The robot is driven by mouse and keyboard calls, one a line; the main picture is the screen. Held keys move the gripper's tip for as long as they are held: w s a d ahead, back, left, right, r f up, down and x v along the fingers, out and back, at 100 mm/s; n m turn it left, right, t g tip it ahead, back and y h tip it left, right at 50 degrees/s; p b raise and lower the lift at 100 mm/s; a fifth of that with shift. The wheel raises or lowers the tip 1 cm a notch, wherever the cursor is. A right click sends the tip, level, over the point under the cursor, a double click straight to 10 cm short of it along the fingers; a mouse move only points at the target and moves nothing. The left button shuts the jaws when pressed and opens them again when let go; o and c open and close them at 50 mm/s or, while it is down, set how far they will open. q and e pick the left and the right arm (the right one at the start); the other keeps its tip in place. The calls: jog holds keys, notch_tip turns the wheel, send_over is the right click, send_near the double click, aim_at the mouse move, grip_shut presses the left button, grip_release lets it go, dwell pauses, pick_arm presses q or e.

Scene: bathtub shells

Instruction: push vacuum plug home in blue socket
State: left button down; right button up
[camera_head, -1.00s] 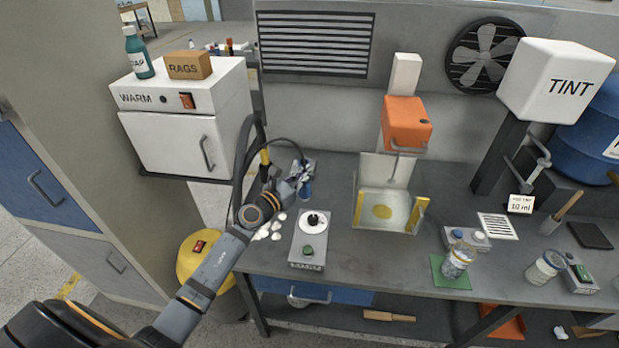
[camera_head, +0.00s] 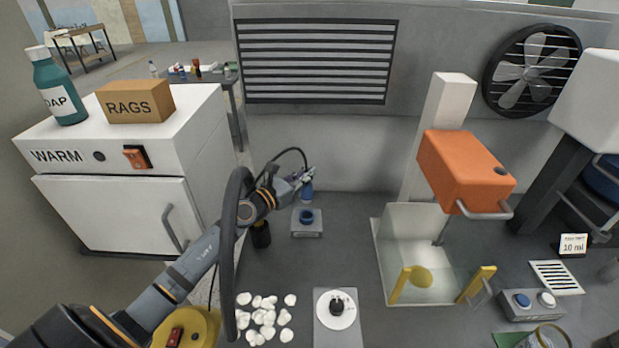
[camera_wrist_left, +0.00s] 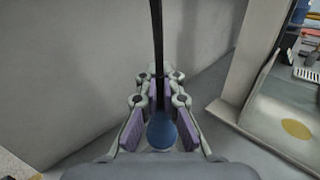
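My left gripper (camera_head: 304,181) is over the back of the bench, shut around a blue plug (camera_head: 307,190). In the left wrist view the purple-padded fingers (camera_wrist_left: 160,128) flank the plug's round blue body (camera_wrist_left: 162,134), and a black hose (camera_wrist_left: 157,45) runs up from it. The hose (camera_head: 291,151) also arches behind the gripper in the head view. The blue socket (camera_head: 306,216) is a ring on a small grey block (camera_head: 307,231). The plug shows just behind and above the socket in the picture, apart from it. My right gripper is not in view.
An orange press (camera_head: 465,172) with a clear guard (camera_head: 392,250) stands to the right. The WARM cabinet (camera_head: 110,210) is at left.

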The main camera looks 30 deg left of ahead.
aim_at(302, 192)
pick_arm(q)
jog(key=shift+w, duration=0.15)
jog(key=shift+w+a, duration=0.15)
jog(key=shift+r, duration=0.15)
jog(key=shift+r+p, duration=0.1)
jog(key=shift+p, duration=0.8)
jog(key=shift+f+y, duration=0.25)
jog(key=shift+y, duration=0.05)
notch_tip(302, 192, down, 6)
jog(key=b, duration=0.5)
jog(key=shift+r+b, duration=0.15)
jog(key=shift+b, duration=0.15)
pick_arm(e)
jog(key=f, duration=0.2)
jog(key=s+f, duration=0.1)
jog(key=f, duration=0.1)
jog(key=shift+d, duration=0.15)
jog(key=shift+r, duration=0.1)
pick_arm(q)
jog(key=shift+n+p, duration=0.3)
jog(key=shift+p, duration=0.3)
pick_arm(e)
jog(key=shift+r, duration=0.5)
